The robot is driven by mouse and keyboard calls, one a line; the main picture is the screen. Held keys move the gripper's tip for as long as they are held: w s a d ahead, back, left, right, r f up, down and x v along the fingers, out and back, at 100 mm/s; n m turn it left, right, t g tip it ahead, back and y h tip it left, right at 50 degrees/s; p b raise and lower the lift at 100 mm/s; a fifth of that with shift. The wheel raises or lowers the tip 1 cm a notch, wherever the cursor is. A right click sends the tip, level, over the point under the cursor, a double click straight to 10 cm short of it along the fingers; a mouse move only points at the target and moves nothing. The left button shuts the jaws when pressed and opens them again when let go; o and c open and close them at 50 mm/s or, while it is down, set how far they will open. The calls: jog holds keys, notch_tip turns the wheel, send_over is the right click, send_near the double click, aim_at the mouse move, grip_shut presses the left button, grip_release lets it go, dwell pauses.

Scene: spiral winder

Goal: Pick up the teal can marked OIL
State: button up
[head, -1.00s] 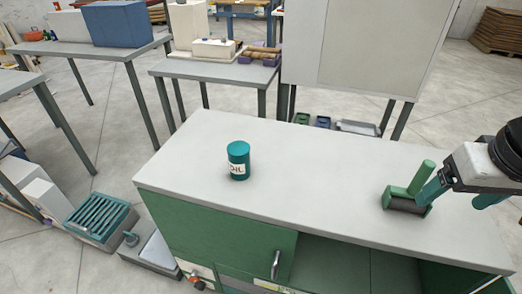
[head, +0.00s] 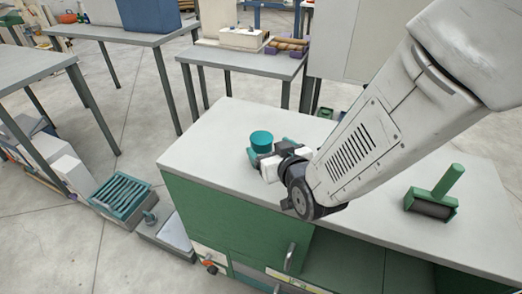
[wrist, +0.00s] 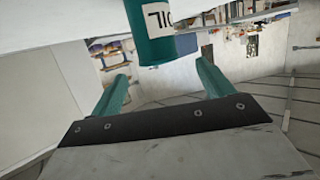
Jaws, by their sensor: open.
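The teal can (head: 262,138) stands upright on the white-topped green bench (head: 225,130). In the head view its lower part is hidden by my gripper (head: 270,149). The wrist view appears upside down: the can (wrist: 148,28) hangs from the top edge with part of its OIL label showing. My gripper (wrist: 162,70) is open, its two teal fingers apart. The can appears between the lines of the fingers, just past their tips. I see no clear contact, and the exact depth is hard to tell.
A green roller tool with an upright handle (head: 434,197) sits on the bench at the right. Grey tables (head: 120,36) stand behind. A teal slatted crate (head: 119,196) is on the floor at the left. The bench top left of the can is clear.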

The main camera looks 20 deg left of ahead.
aim_at(261, 137)
jog(key=x, duration=0.7)
jog(key=shift+w+d+f, duration=0.1)
jog(key=shift+f, duration=0.25)
jog(key=c, duration=1.2)
jog(key=shift+r, duration=0.1)
jog(key=shift+c, duration=0.2)
